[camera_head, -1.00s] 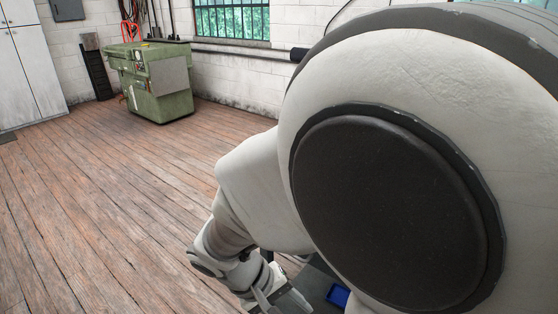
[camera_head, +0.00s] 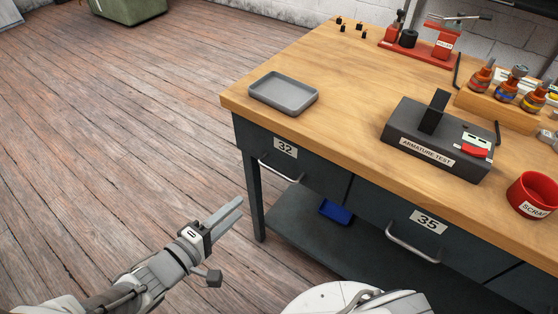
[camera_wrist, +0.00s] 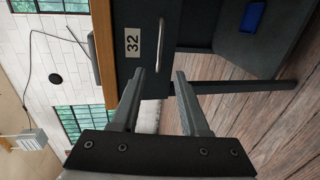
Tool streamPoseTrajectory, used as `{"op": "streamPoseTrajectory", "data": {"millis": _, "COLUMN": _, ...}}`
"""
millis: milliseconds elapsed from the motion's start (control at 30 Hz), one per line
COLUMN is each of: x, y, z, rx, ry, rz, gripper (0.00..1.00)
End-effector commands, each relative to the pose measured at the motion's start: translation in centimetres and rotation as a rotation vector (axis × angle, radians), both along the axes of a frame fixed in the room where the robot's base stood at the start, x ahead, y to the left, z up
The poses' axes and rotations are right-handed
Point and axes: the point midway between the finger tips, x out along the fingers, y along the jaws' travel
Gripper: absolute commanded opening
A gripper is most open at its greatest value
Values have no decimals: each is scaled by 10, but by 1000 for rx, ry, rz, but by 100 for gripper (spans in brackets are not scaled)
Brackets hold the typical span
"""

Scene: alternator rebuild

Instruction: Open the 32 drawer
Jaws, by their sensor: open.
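The 32 drawer (camera_head: 312,172) is a dark grey front at the left end of the workbench, with a white label reading 32 and a curved metal handle (camera_head: 279,171). It looks shut. My gripper (camera_head: 228,212) is in front and to the left of the drawer in the head view, apart from the handle. In the wrist view, my gripper (camera_wrist: 166,74) is open with nothing between its fingers. That view is turned sideways; the label and the handle (camera_wrist: 161,34) show beyond the fingertips.
The 35 drawer (camera_head: 395,222) is to the right. A blue bin (camera_head: 335,212) sits on the lower shelf. On the wooden benchtop (camera_head: 345,85) are a grey tray (camera_head: 284,95), an armature tester (camera_head: 437,148) and a red scrap bin (camera_head: 533,196). Open wooden floor lies left of the bench.

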Motion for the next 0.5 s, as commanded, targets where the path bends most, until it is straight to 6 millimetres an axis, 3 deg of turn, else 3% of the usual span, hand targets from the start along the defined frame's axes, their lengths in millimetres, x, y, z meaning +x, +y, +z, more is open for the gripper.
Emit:
{"op": "streamPoseTrajectory", "data": {"millis": 233, "x": 20, "y": -15, "z": -8, "rx": -2, "ry": -6, "rz": 3, "gripper": 45}}
{"op": "streamPoseTrajectory", "data": {"millis": 500, "x": 65, "y": -51, "z": -22, "rx": -3, "ry": -5, "rz": 0, "gripper": 45}}
